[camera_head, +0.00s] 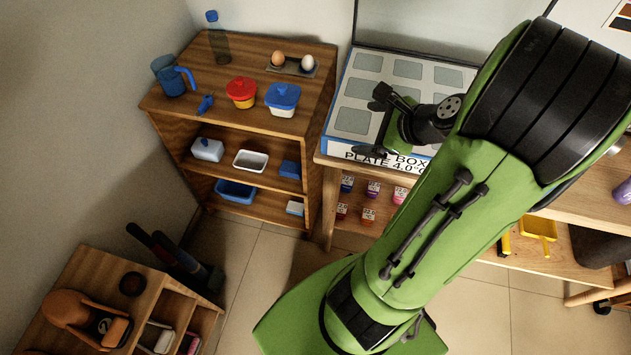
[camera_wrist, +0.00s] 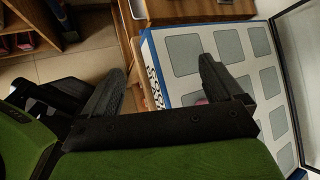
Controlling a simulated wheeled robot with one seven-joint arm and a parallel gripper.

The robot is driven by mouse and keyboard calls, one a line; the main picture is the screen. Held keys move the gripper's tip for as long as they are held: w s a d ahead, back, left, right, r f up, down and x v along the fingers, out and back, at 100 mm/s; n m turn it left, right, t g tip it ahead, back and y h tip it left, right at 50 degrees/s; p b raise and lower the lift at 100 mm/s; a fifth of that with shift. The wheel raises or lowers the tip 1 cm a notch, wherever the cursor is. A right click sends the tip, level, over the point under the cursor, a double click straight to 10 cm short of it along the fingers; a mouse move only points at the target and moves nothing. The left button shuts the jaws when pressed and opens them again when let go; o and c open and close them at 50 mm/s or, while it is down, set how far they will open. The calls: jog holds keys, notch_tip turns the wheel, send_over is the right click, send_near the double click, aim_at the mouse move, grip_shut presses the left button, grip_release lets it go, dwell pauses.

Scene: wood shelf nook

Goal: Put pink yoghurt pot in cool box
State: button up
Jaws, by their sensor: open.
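The cool box appears to be the white box with a blue edge and grey square cells (camera_head: 405,70), lettered "PLATE 4.0°C"; it also shows in the wrist view (camera_wrist: 228,46). Its clear lid (camera_head: 410,28) stands raised at the back. My gripper (camera_head: 379,123) is open above the box's front left part. In the wrist view its two fingers (camera_wrist: 168,82) are wide apart. A small pink patch (camera_wrist: 201,101) shows beside the right finger, mostly hidden; it may be the pink yoghurt pot. Another pink labelled pot (camera_head: 400,195) stands on the shelf below.
Other labelled pots (camera_head: 373,189) stand under the box. A wooden shelf unit (camera_head: 235,140) at left holds a blue jug (camera_head: 171,78), a red-lidded pot (camera_head: 241,93) and eggs (camera_head: 292,61). A low wooden unit (camera_head: 150,300) stands front left.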

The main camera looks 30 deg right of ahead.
jog(key=a+r+n+g, duration=0.3)
jog(key=a+n+g, duration=0.1)
jog(key=a+n, duration=1)
jog(key=s+a+r+n, duration=0.2)
jog(key=s+a+n, duration=0.1)
jog(key=s+n, duration=0.2)
jog(key=s+a+r+n+h, duration=0.1)
jog(key=s+a+n, duration=0.3)
jog(key=n, duration=0.4)
jog(key=shift+v, duration=0.85)
jog(key=shift+a, duration=0.1)
